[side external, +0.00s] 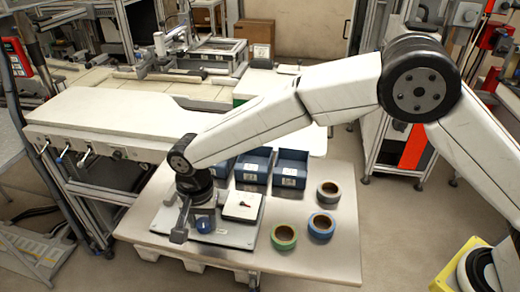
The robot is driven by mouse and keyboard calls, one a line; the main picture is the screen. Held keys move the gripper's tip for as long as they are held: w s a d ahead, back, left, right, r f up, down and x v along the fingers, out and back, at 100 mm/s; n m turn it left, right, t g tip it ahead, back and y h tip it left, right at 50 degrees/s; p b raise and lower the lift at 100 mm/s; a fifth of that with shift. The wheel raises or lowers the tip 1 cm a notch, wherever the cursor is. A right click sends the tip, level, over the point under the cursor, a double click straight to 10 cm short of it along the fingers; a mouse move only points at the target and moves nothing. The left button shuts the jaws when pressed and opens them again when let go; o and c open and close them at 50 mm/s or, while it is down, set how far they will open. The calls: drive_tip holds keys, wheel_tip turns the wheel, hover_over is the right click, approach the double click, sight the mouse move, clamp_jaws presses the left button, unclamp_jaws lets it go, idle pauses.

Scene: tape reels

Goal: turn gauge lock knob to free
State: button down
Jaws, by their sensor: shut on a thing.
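My gripper (203,205) points down over the left part of a grey fixture plate (228,236) on the white table. It is shut on a part of the fixture, but my wrist and the small scale hide the fingertips and what lies between them. A round blue knob (205,226) shows just below the gripper, at the front of the fixture. To the right, apart from the gripper, a white square box (242,206) carries a small black and red mark on top. I cannot tell the setting of the gauge lock knob.
Green (284,237), blue (321,225) and grey (328,193) tape reels lie to the right of the fixture. Blue bins (290,167) stand behind it. A white bench (130,115) is at the back left. The table's front right is clear.

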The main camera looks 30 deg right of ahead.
sight(203, 221)
drive_tip(key=n, duration=0.6)
drive_tip(key=shift+n, duration=0.3)
drive_tip(key=n, duration=0.6)
drive_tip(key=shift+n, duration=0.3)
drive_tip(key=shift+c, duration=1.2)
unclamp_jaws()
drive_tip(key=shift+r, duration=3.95)
